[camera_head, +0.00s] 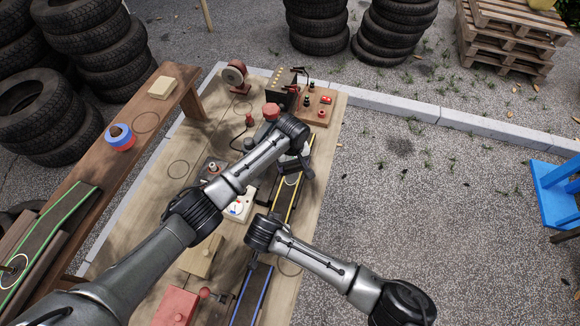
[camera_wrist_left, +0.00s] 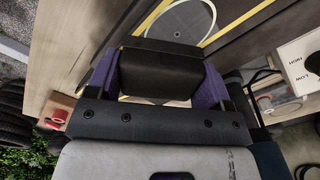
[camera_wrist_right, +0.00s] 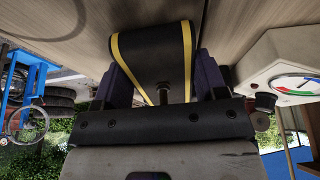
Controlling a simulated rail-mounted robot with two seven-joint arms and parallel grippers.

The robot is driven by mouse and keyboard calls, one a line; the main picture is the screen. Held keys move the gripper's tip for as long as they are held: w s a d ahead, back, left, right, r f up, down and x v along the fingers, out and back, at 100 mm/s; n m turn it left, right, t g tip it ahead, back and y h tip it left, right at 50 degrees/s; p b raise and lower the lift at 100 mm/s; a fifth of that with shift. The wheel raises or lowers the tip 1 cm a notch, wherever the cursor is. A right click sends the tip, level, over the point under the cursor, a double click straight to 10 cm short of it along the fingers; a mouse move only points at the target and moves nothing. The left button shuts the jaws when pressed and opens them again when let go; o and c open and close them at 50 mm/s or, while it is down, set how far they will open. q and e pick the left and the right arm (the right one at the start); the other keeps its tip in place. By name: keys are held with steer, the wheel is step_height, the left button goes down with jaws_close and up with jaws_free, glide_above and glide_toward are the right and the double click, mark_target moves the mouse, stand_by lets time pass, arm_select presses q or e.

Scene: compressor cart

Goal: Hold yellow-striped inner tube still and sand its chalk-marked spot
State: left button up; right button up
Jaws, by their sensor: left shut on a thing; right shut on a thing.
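The yellow-striped inner tube (camera_head: 283,204) is a dark strip with yellow edges lying along the workbench. Its chalk-marked spot is a pale circle outline, clear in the left wrist view (camera_wrist_left: 182,27). My left gripper (camera_head: 296,167) is over the tube near the circle. In the left wrist view it is shut on a dark block (camera_wrist_left: 160,73), which overlaps the near part of the circle. My right gripper is shut on the tube's end, seen in the right wrist view (camera_wrist_right: 152,58); a metal stem shows at that end. In the head view my right wrist hides these fingers.
A white dial box (camera_head: 238,207) sits left of the tube. A blue-striped strip (camera_head: 251,292) and a red box (camera_head: 176,306) lie nearer. A black box (camera_head: 287,88) and a red-knobbed board (camera_head: 317,106) stand at the far end. A green-striped strip (camera_head: 47,235) is on the side bench.

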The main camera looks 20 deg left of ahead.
arm_select(q)
steer(key=shift+w+a+f, duration=0.1)
steer(key=shift+w+f, duration=0.1)
steer(key=shift+w, duration=0.05)
steer(key=shift+r, duration=3.65)
arm_select(e)
steer(key=o, duration=1.2)
steer(key=shift+c, duration=0.2)
